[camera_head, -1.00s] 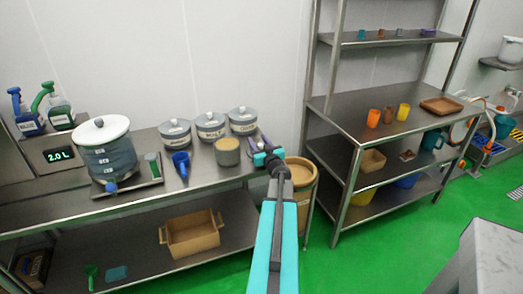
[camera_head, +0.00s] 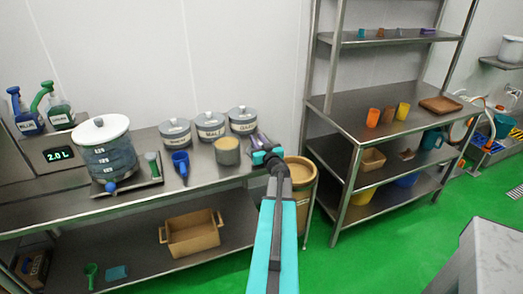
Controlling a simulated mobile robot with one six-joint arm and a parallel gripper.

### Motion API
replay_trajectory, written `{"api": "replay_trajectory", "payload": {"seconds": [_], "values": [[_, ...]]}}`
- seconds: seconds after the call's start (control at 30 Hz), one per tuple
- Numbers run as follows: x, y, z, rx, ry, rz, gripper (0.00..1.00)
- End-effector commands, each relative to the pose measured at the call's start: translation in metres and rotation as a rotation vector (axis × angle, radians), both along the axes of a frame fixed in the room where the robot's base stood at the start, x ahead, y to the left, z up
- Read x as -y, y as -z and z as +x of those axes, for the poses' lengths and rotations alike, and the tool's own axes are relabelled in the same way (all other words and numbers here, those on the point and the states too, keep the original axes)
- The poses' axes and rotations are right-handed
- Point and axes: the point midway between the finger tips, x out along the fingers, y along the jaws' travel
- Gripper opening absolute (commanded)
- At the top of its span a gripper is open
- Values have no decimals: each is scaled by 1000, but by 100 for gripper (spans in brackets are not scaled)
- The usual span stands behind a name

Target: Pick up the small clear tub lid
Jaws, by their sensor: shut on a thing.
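My gripper (camera_head: 262,150) is at the right end of the steel counter (camera_head: 110,207), just right of a grey tub with a tan top (camera_head: 228,152). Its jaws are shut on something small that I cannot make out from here. The arm covers part of that spot. I cannot pick out the small clear tub lid with certainty; the thing in the jaws may be it.
Three labelled canisters (camera_head: 210,126) stand behind the grey tub. A blue scoop (camera_head: 181,164) and a large dispenser (camera_head: 107,150) are to the left. A tan bin (camera_head: 303,178) stands beside the counter's right end. A steel rack (camera_head: 345,105) is at right.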

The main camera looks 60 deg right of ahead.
Motion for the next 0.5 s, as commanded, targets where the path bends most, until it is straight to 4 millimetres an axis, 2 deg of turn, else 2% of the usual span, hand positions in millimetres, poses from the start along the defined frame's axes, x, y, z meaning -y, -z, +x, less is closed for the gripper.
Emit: {"api": "replay_trajectory", "payload": {"seconds": [0.5], "values": [[-5, -6, -5, 0, -1, 0, 0]]}}
